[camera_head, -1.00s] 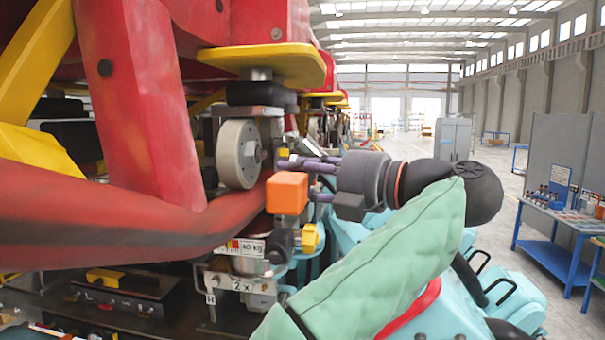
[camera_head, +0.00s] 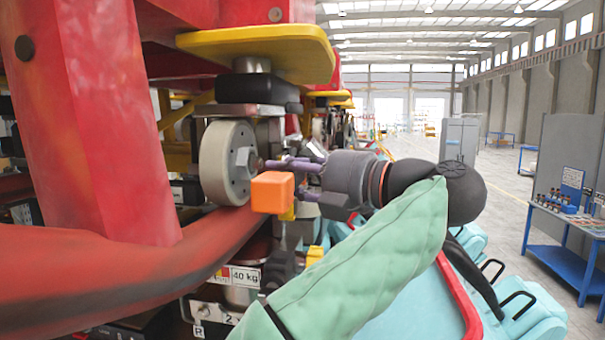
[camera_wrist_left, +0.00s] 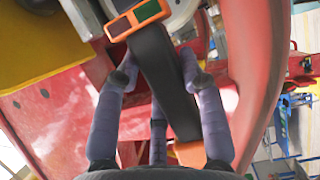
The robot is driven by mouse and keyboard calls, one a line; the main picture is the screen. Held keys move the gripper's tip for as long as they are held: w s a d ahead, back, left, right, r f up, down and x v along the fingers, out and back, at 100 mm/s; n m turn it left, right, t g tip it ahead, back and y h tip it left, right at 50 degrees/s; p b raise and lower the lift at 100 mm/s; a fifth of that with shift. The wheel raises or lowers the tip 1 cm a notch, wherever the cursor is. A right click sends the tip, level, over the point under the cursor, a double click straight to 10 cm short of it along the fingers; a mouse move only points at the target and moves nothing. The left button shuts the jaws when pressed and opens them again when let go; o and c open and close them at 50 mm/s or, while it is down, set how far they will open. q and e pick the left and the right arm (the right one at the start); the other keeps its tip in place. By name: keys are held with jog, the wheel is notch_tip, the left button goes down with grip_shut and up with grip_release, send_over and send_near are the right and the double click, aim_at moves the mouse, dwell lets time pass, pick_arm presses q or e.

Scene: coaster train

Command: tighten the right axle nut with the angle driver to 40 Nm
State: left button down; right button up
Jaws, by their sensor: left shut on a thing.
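The grey wheel (camera_head: 222,166) under the red car has a hex nut (camera_head: 246,158) at its hub, facing right. My left gripper (camera_head: 285,178), on the green-sleeved arm, has purple fingers shut on the angle driver. The driver's orange end block (camera_head: 272,193) shows just below and right of the nut; fingers hide much of its body. In the left wrist view the driver's dark body (camera_wrist_left: 165,75) runs between the fingers (camera_wrist_left: 158,85), with an orange-framed red and green panel near its top. I cannot tell whether the driver touches the nut. My right gripper is not in view.
A yellow plate (camera_head: 260,45) overhangs the wheel. A red tube (camera_head: 110,265) crosses below it on the left. A "40 kg" label (camera_head: 244,277) sits lower down. A blue workbench (camera_head: 560,250) stands at right, with open floor before it.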

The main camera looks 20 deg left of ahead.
pick_arm(q)
jog(key=shift+s+a, duration=0.25)
jog(key=shift+a, duration=0.65)
jog(key=shift+s+a, duration=0.2)
jog(key=shift+a, duration=0.7)
jog(key=shift+s+r, duration=0.1)
jog(key=shift+s+a+b, duration=0.15)
jog(key=shift+a+b, duration=0.2)
jog(key=shift+a, duration=0.25)
jog(key=shift+s+a+b, duration=0.15)
jog(key=shift+a+b, duration=0.2)
jog(key=shift+a, duration=0.2)
dwell(2.9)
jog(key=shift+w+d, duration=0.1)
jog(key=shift+d, duration=0.2)
jog(key=shift+w+d+p, duration=0.25)
jog(key=shift+d+p, duration=0.1)
jog(key=shift+d, duration=0.6)
jog(key=shift+w+d+p, duration=0.2)
jog(key=shift+d+p, duration=0.15)
jog(key=shift+d, duration=0.55)
